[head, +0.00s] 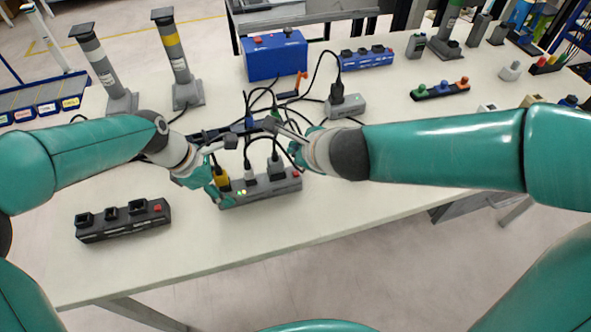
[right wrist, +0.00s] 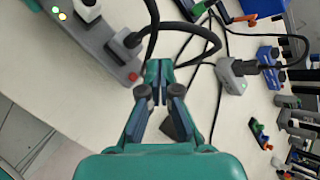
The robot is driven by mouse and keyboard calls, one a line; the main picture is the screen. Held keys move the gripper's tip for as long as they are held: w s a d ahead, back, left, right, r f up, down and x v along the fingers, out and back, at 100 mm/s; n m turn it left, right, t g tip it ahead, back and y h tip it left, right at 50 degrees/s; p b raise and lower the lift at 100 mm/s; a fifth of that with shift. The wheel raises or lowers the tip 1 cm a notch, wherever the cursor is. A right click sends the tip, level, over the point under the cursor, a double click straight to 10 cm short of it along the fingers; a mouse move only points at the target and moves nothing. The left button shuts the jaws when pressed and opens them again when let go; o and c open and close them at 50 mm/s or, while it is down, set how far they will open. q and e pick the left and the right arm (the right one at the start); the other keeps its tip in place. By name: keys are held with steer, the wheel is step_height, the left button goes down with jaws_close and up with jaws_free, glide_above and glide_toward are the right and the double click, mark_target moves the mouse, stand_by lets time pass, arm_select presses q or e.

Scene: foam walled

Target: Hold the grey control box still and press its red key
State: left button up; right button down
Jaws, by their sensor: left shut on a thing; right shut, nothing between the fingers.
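My right gripper (head: 293,150) is shut and empty. In the right wrist view its closed fingertips (right wrist: 159,68) appear just right of the key, apart from it.
A second, darker box (head: 123,222) with a red key stands at the left front. Black cables loop around my right gripper. A grey plug block (head: 345,106), a blue box (head: 275,56) and two posts stand behind. The table front right is clear.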

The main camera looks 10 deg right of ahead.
arm_select(q)
steer(key=o, duration=1.4)
